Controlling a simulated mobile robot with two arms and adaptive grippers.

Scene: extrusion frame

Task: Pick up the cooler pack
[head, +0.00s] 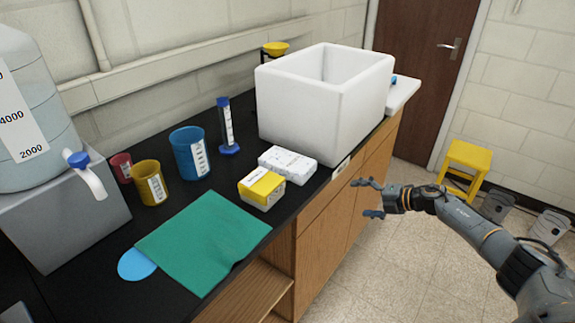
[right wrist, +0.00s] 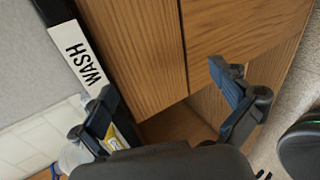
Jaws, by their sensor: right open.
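The cooler pack (head: 288,163) appears to be the white, quilted block lying flat on the black bench in front of the white foam box. My right gripper (head: 368,198) is open and empty, off the bench's front edge and to the right of the pack. In the right wrist view its two fingers (right wrist: 160,88) are spread before the wooden cabinet front, with nothing between them. My left gripper is not in view.
The white foam box (head: 310,105) stands behind the pack. A yellow-lidded box (head: 261,188) sits just in front of it. A blue beaker (head: 190,153), a blue cylinder (head: 227,128) and a green cloth (head: 203,243) are nearby. A WASH label (right wrist: 80,62) marks the bench edge.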

